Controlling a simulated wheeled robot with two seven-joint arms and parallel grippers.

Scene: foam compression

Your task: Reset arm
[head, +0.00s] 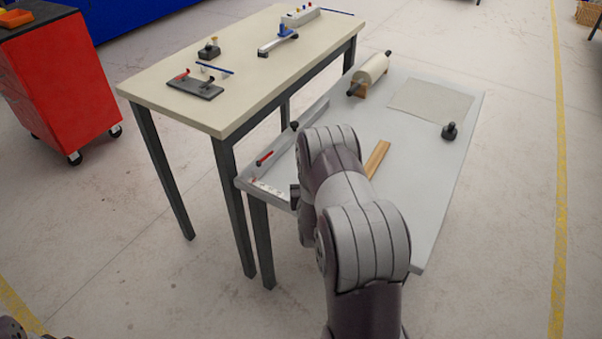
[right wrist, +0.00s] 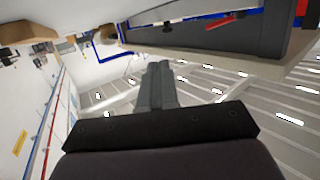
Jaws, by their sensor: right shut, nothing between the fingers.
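My right arm reaches up from the bottom of the head view and stands in front of the near edge of the grey table (head: 425,220). My right gripper (right wrist: 158,72) shows in the right wrist view with its two fingers together and nothing between them. In the head view my arm links hide most of it. My left gripper is not in view.
On the grey table lie a roll on a wooden stand (head: 372,72), a flat sheet (head: 431,100), a black knob-like object (head: 450,131) and a wooden strip (head: 377,158). A cream table (head: 230,110) with several tools stands behind left. A red cabinet (head: 62,80) stands far left. Floor at right is clear.

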